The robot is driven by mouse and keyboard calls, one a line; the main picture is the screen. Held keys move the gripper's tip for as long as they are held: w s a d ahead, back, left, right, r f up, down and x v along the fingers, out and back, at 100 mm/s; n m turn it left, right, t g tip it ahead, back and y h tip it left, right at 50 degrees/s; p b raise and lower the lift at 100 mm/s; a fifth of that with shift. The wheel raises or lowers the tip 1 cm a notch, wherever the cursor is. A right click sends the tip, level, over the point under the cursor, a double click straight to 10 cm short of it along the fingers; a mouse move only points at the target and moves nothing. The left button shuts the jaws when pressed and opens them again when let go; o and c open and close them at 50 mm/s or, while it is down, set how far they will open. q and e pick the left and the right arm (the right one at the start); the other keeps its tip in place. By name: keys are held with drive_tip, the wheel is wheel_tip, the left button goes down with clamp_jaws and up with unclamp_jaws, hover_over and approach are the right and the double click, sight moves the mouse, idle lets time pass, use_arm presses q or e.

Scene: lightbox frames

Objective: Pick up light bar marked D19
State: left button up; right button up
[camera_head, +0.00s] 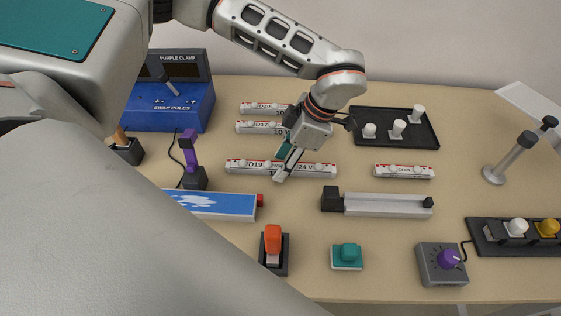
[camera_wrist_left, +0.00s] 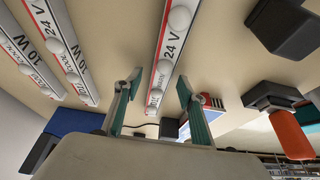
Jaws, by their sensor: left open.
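The light bar marked D19 (camera_head: 240,167) is a white bar with a red stripe, several round white knobs and "24 V" at its right end. It lies flat on the table, left of the middle. My left gripper (camera_head: 284,168) is open over its middle, pointing down, and hides part of it. In the left wrist view the bar (camera_wrist_left: 171,42) runs lengthwise between the two teal-padded fingers (camera_wrist_left: 158,92), with space on both sides. I cannot tell the exact height of the fingertips above it. My right gripper is not in view.
Two similar bars, the nearer marked D17 (camera_head: 257,127), lie behind. A short bar (camera_head: 404,171) and a grey rail fixture (camera_head: 386,205) are to the right. A black tray (camera_head: 380,137) stands behind right, a blue swap-poles box (camera_head: 170,108) back left, an orange-handled switch (camera_head: 274,247) in front.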

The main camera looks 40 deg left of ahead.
use_arm(q)
clamp_jaws()
drive_tip(key=shift+r, duration=0.1)
